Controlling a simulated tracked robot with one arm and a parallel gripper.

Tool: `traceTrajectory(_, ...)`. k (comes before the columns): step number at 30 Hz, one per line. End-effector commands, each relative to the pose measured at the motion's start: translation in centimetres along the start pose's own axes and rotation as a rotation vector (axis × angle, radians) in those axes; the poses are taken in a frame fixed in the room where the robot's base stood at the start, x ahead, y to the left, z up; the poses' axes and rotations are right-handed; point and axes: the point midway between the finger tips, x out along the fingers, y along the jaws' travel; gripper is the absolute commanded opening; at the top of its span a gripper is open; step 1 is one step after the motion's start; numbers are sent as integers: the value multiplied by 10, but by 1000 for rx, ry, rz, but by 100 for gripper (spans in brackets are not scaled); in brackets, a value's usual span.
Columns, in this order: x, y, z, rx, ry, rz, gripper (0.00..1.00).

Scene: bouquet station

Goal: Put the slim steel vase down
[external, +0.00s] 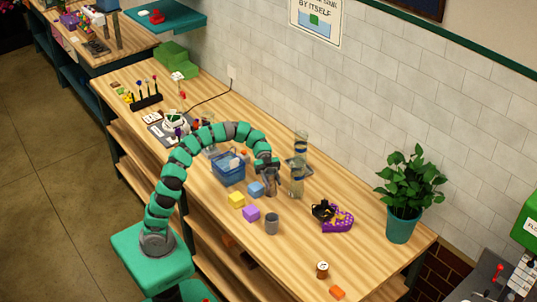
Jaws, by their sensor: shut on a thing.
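My gripper (269,184) points down over the middle of the wooden bench, left of two tall clear cylinders. It is shut on a narrow grey thing, which I take to be the slim steel vase. The vase is small here and hard to tell apart from the grey fingers. It looks roughly upright. I cannot tell whether its base touches the bench (310,250).
Tall clear cylinders (297,182) stand close right of my gripper. A blue bin (228,168), blue block (256,189), yellow block (236,199), purple block (251,213) and grey cup (272,224) are near. A purple item (338,219) lies right.

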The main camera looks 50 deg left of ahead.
Motion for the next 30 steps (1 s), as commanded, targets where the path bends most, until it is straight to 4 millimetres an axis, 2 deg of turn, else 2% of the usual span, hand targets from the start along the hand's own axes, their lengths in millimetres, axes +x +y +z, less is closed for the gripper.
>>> traceTrajectory(8, 5, 0, 16, 1, 2, -1, 0)
traceTrajectory(21, 17, 0, 55, -2, 2, 0, 0)
traceTrajectory(30, 21, 0, 69, -1, 2, -2, 0)
